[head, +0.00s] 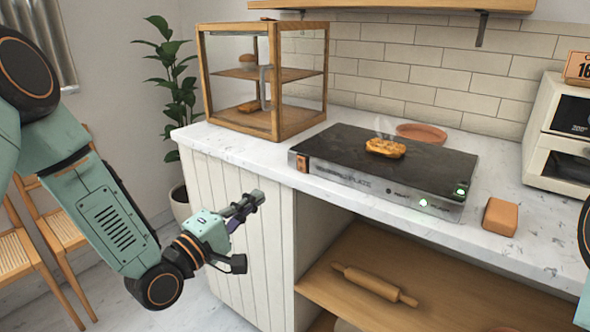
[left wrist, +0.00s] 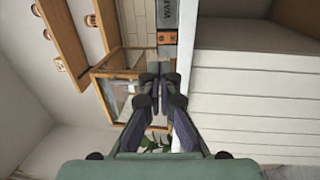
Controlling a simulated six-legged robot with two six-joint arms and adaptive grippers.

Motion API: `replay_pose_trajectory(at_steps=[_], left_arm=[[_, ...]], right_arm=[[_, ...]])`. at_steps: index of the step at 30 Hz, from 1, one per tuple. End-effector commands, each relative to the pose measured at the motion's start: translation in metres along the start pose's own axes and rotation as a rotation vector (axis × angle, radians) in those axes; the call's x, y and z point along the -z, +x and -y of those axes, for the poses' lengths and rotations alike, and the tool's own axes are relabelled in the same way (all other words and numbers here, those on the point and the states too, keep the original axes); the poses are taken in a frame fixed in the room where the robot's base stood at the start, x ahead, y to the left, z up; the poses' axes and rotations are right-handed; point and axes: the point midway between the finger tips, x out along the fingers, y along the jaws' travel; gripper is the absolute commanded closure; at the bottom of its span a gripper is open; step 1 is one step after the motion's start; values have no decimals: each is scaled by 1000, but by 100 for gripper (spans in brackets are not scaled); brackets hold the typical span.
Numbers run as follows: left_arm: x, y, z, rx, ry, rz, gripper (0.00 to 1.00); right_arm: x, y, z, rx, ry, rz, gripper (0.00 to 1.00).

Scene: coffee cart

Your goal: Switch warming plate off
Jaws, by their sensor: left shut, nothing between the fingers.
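The warming plate (head: 340,150) is a black, flat-topped unit on the marble counter, with a steel front. A steaming golden-brown food item (head: 385,148) lies on it. Green lights glow at its right end, one on the front and one at the top right corner (head: 461,189). An orange switch-like part (head: 302,162) sits at its left front corner; it also shows in the left wrist view (left wrist: 167,37). My left gripper (head: 256,197) is shut and empty, in front of the counter and below the plate's left end, apart from it. My right gripper is out of view.
A wood and glass display case (head: 267,121) stands left of the plate. An orange-brown block (head: 500,216) lies right of it, and a terracotta dish (head: 421,133) behind. A white appliance (head: 560,130) stands far right. A rolling pin (head: 375,284) lies on the shelf below.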

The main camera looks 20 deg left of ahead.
Motion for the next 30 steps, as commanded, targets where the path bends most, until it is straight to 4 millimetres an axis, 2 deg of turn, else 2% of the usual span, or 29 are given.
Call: replay_pose_trajectory(at_steps=[10, 14, 23, 30], left_arm=[[-1, 1, 1, 3, -1, 0, 100], [-2, 8, 2, 4, 2, 1, 100], [-4, 47, 2, 2, 5, 2, 100], [-4, 90, 2, 2, 4, 2, 100]], right_arm=[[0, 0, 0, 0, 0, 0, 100], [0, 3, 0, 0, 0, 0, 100], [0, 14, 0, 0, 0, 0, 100], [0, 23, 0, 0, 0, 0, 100]])
